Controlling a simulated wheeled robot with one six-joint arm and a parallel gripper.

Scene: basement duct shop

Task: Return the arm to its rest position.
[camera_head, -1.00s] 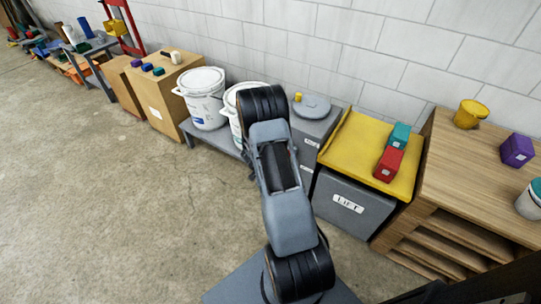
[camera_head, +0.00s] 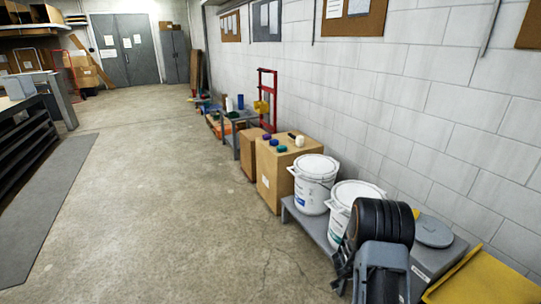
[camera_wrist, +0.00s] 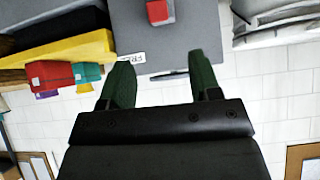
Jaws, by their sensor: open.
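My gripper (camera_wrist: 158,60) shows in the wrist view with its two dark green fingers spread apart and nothing between them. Beyond the fingers are a grey surface with a white label and a red block (camera_wrist: 158,12). In the head view my arm (camera_head: 382,250) stands at the lower right, in front of the white buckets and the grey bin. Its lower part is cut off by the frame, and the fingers cannot be made out there.
White buckets (camera_head: 314,182) stand on a low grey platform beside a cardboard box (camera_head: 283,187). A grey bin (camera_head: 434,255) and yellow lid (camera_head: 484,282) are at the right. Red (camera_wrist: 50,75) and teal (camera_wrist: 87,72) boxes show in the wrist view. The concrete floor (camera_head: 180,200) at left is open.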

